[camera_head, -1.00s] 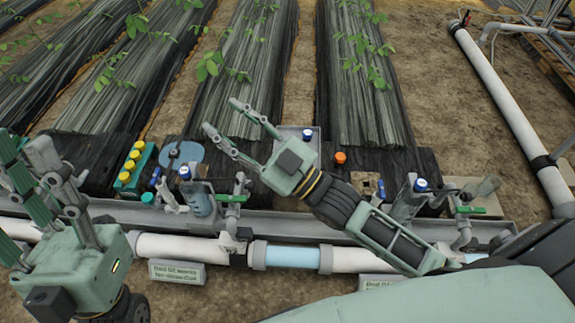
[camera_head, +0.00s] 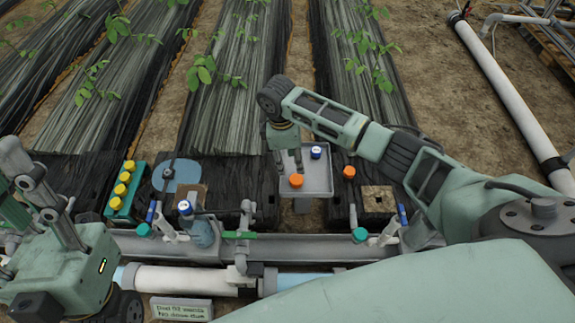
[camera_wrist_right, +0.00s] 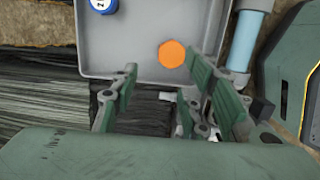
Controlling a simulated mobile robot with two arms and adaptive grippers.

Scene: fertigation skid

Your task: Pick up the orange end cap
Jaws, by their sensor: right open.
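An orange end cap (camera_head: 296,181) lies in a grey tray (camera_head: 320,186), just in front of my right gripper (camera_head: 288,164) in the head view. A second orange piece (camera_head: 348,171) sits just right of the tray. In the right wrist view the orange cap (camera_wrist_right: 172,54) lies on the tray floor (camera_wrist_right: 135,52) beyond the fingertips. My right gripper (camera_wrist_right: 165,88) is open and empty, its fingers apart and pointing down at the tray. My left gripper (camera_head: 28,175) is at the left edge, partly cut off; its finger opening is unclear.
A blue-and-white cap (camera_head: 316,152) is in the tray near the orange one. A green rack with yellow caps (camera_head: 124,185) stands left. A bottle with a blue cap (camera_head: 197,225) and a green-handled valve (camera_head: 240,235) stand by the pipe (camera_head: 190,280).

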